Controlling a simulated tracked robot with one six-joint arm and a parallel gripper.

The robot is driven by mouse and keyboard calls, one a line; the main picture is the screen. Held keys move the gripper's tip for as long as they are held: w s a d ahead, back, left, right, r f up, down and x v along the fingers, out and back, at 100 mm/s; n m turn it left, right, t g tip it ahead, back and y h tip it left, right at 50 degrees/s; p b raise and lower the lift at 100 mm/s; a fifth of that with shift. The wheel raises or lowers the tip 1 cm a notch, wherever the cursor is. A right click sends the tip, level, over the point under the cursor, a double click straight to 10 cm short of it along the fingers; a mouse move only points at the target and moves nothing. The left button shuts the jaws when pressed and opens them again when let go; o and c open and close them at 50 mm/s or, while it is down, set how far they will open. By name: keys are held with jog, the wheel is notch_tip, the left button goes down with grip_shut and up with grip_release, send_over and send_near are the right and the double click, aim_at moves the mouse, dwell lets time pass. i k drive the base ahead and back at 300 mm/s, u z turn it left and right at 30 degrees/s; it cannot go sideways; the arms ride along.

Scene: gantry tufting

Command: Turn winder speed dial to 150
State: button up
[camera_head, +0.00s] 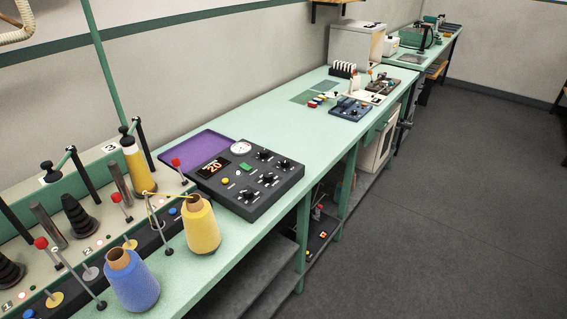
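A dark control box (247,180) lies on the green bench beside the winder, with several black knobs on its sloped top. The winder (96,220) stands at the left with numbered stations. My gripper is not in view.
A yellow cone (201,228) and a blue cone (131,280) stand on the bench's near edge, left of the box. The grey floor (420,220) at right is clear.

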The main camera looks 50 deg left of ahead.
aim_at(268, 177)
jog(key=i, duration=1.85)
jog(key=u, duration=3.3)
